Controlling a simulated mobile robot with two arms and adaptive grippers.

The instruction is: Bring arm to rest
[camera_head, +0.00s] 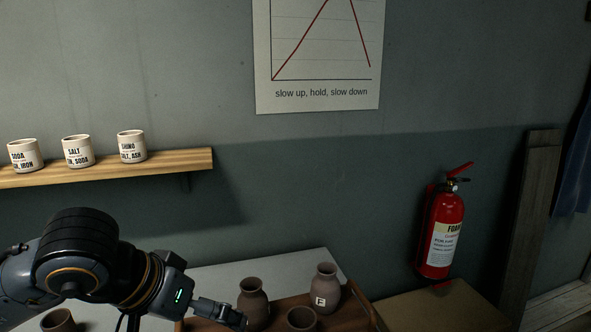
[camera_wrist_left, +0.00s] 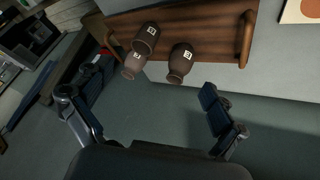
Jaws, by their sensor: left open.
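My left arm comes in from the left in the head view, and its gripper (camera_head: 232,318) is at the bottom, in front of the wooden tray (camera_head: 350,319). In the left wrist view the two fingers of this gripper (camera_wrist_left: 150,112) are spread wide with nothing between them. Three brown pots are beyond the fingers in that view, near the tray (camera_wrist_left: 215,20). My right gripper is in neither view.
A brown vase (camera_head: 253,297), a vase marked F (camera_head: 325,283) and a brown cup (camera_head: 301,318) stand on the tray. Another brown pot (camera_head: 58,320) is at lower left. A shelf (camera_head: 185,163) with labelled jars is on the wall. A red extinguisher (camera_head: 440,235) hangs at right.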

